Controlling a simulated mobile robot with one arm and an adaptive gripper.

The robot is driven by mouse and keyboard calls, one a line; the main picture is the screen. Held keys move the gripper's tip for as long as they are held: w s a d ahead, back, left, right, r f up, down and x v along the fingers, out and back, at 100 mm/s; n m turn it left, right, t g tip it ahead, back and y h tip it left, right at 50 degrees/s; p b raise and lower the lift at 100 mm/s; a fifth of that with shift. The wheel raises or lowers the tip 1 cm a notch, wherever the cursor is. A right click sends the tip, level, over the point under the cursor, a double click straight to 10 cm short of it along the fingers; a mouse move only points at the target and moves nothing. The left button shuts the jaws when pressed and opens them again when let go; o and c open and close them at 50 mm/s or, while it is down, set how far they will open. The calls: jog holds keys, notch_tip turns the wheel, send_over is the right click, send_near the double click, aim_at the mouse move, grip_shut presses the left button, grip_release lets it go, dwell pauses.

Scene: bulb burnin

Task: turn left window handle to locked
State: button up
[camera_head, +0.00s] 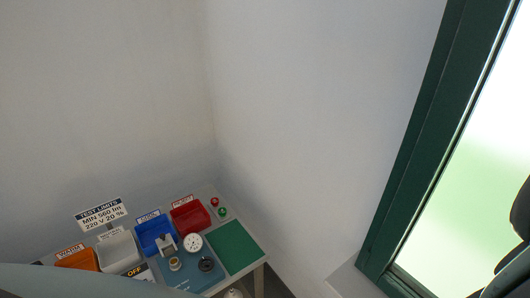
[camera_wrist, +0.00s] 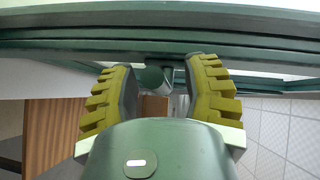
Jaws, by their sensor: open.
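The dark green window frame (camera_head: 425,135) stands at the right in the head view, with a bright pane beside it. In the wrist view the green frame (camera_wrist: 60,35) runs across the top. A rounded green piece, which looks like the window handle (camera_wrist: 152,77), projects from the frame between my fingers. My gripper (camera_wrist: 160,72) is open, with a yellow ribbed finger on each side of this piece. I see a gap on both sides, and it does not look gripped. The handle's full shape and angle are hard to tell. No handle shows in the head view.
A bench in the lower left of the head view holds a blue bin (camera_head: 150,232), a red bin (camera_head: 190,218), a green mat (camera_head: 234,247) and a test fixture. A pale sill (camera_head: 358,280) lies below the window. The wall between is bare.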

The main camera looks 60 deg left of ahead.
jog(key=shift+c, duration=0.2)
grip_shut()
dwell(0.4)
